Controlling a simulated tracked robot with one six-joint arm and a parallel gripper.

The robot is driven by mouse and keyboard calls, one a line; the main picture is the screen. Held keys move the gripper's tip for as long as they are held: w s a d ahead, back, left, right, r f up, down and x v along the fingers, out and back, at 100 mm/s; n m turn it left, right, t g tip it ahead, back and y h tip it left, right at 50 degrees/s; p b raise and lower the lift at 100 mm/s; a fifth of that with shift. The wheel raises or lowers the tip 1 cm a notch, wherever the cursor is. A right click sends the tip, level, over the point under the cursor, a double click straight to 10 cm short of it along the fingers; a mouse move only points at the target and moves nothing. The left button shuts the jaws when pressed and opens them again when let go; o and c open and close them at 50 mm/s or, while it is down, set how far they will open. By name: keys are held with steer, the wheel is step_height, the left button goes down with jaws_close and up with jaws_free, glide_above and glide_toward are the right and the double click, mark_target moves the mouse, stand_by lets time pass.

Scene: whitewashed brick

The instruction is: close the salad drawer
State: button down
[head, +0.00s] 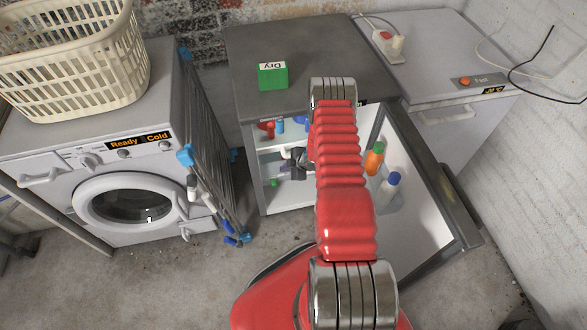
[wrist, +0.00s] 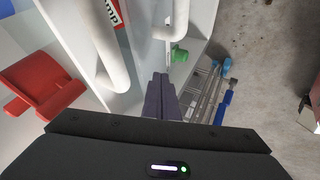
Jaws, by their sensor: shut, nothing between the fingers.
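The fridge (head: 290,68) stands in the middle of the head view with its door (head: 420,215) swung wide open to the right. My red arm crosses in front of the opening and hides part of the inside. My gripper (head: 290,157) is at the fridge opening; its dark fingers (wrist: 160,97) are together and empty in the wrist view. I cannot make out the salad drawer for certain. Two white rounded bars, one left (wrist: 108,45) and one right (wrist: 172,31), show just beyond the fingers. A small green item (wrist: 180,54) lies past the fingertips.
A folded drying rack (head: 210,150) leans between the washing machine (head: 130,195) and the fridge. An orange bottle (head: 374,160) and a white bottle with a blue cap (head: 389,188) stand in the door. A red item (wrist: 42,82) is left of the fingers. Bare floor lies in front.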

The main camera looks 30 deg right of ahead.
steer(key=s+v, duration=0.1)
steer(key=v, duration=0.9)
steer(key=shift+s+a, duration=0.3)
steer(key=shift+s, duration=0.1)
steer(key=c, duration=2.5)
jaws_free()
